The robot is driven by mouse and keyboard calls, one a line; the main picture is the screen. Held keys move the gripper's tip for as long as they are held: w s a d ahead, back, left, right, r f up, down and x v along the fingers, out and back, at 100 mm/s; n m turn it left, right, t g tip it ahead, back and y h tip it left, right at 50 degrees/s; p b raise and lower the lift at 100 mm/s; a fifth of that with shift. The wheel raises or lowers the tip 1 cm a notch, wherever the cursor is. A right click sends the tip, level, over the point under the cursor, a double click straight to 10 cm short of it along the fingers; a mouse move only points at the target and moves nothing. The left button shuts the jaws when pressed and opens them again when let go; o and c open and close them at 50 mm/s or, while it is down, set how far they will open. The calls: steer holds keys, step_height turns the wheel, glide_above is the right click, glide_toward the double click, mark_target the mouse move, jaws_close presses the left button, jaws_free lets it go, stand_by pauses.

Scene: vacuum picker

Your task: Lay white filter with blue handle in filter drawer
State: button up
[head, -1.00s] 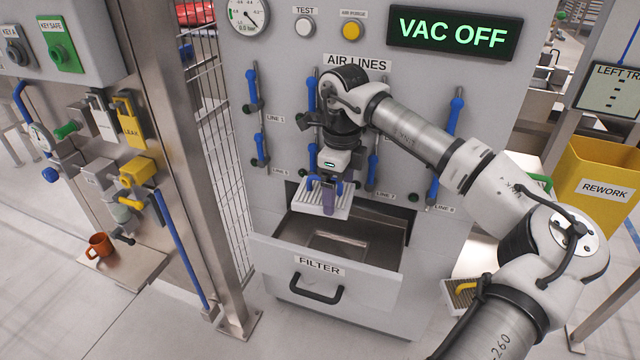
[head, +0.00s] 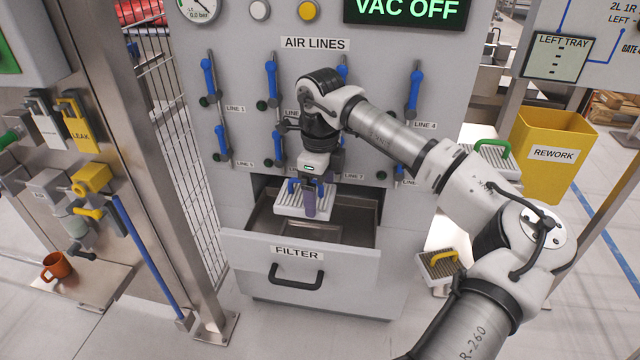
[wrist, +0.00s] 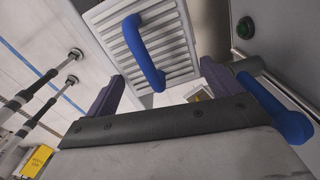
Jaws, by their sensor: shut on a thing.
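My gripper (head: 307,192) is shut on the blue handle (wrist: 146,58) of the white filter (head: 289,208). The filter is a slatted white plate, and in the head view it hangs roughly level over the rear part of the open filter drawer (head: 345,265). One purple finger covers part of the plate there. In the wrist view the slatted plate (wrist: 180,50) shows beyond the two purple fingers. The drawer is pulled out, with a grey metal inside and a dark front handle. Its visible floor looks empty; the filter hides the back left.
Blue-handled air line valves (head: 209,78) line the cabinet face above the drawer. To the right are a yellow-handled filter (head: 440,266), a green-handled filter (head: 495,157) and the yellow rework bin (head: 555,140). A steel post (head: 150,150) stands left of the cabinet.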

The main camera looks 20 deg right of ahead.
steer(key=shift+f+b, duration=3.5)
steer(key=shift+f, duration=2.15)
steer(key=shift+f, duration=0.2)
steer(key=shift+f+b, duration=0.85)
steer(key=shift+f, duration=0.15)
steer(key=shift+f, duration=0.15)
